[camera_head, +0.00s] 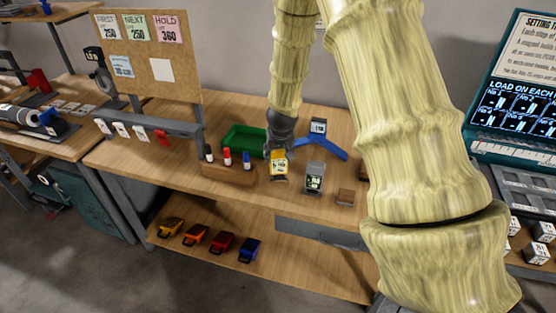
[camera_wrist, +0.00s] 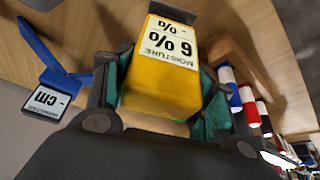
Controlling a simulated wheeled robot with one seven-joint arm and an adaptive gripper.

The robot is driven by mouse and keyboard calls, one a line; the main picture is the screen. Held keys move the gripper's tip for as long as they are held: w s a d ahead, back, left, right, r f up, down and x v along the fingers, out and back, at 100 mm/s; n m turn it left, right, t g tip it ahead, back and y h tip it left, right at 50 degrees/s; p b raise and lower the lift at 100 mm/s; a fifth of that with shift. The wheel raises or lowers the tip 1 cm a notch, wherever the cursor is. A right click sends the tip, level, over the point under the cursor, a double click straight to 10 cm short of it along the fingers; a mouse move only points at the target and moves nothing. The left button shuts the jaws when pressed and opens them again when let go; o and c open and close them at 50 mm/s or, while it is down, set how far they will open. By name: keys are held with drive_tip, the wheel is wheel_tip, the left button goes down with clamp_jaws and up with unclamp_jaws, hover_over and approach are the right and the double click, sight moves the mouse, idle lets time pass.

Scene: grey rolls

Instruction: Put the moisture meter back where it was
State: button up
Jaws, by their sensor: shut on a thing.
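The moisture meter (camera_wrist: 165,75) is a yellow device with a white face reading "MOISTURE 6 %". In the wrist view it sits between the two fingers of my gripper (camera_wrist: 160,110), which is shut on it. In the head view my gripper (camera_head: 277,148) comes down from above onto the yellow meter (camera_head: 279,167), which is upright at the bench top, right of the marker block. I cannot tell whether its base touches the bench.
A wooden block with markers (camera_head: 228,174) stands just left, a grey meter (camera_head: 314,178) just right. A green tray (camera_head: 244,140) and a blue caliper-like tool (camera_head: 322,146) lie behind. A small brown block (camera_head: 345,197) is farther right. Bare bench (camera_head: 130,168) shows at left.

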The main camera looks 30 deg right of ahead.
sight(278, 161)
wheel_tip(278, 161, down, 4)
drive_tip(key=shift+r+p, duration=0.25)
drive_tip(key=shift+p, duration=0.3)
drive_tip(key=o, duration=1)
drive_tip(key=shift+f, duration=0.15)
drive_tip(key=shift+c, duration=0.2)
